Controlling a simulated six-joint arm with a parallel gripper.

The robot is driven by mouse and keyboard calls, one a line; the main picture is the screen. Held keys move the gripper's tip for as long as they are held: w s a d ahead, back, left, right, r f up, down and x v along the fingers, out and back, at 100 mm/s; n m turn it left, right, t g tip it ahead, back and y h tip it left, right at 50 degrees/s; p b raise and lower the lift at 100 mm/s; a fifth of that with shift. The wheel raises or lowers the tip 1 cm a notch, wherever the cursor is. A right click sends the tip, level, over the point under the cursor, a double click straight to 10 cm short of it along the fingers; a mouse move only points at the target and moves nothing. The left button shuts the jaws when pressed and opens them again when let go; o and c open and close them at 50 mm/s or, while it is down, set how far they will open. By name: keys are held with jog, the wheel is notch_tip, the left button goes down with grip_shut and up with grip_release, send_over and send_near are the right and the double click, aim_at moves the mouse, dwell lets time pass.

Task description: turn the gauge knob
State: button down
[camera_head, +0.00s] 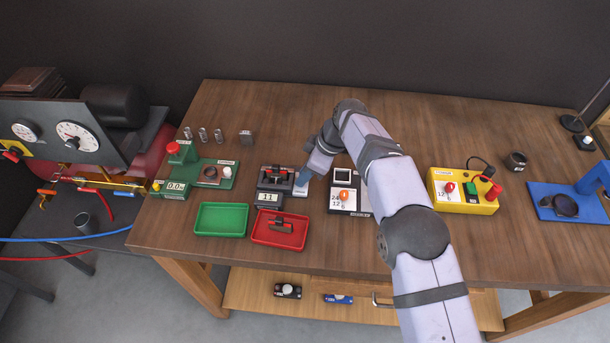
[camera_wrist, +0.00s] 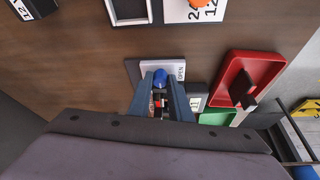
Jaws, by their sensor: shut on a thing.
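A dark gauge unit (camera_head: 273,180) with a display reading 11 (camera_head: 268,198) stands near the middle of the bench. A white plate (camera_head: 301,191) lies at its right side. In the wrist view this plate (camera_wrist: 177,66) bears the word OPEN, and a blue knob (camera_wrist: 160,76) sits on it. My gripper (camera_wrist: 160,84) points down at the plate, with its two fingers shut on the blue knob, one on each side. In the head view my gripper (camera_head: 303,178) is just right of the gauge unit, and the knob is hidden there.
A green tray (camera_head: 221,205) and a red tray (camera_head: 258,240) with a dark part lie in front. A panel with an orange knob (camera_head: 344,195) stands close on the right, under my arm. A green unit (camera_head: 190,188) is at left, a yellow box (camera_head: 455,207) at right.

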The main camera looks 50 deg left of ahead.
jog(key=shift+m, duration=0.3)
jog(key=c, duration=1.6)
grip_release()
jog(key=shift+r+n+p, duration=0.15)
jog(key=shift+n+p, duration=0.65)
jog(key=shift+p, duration=0.3)
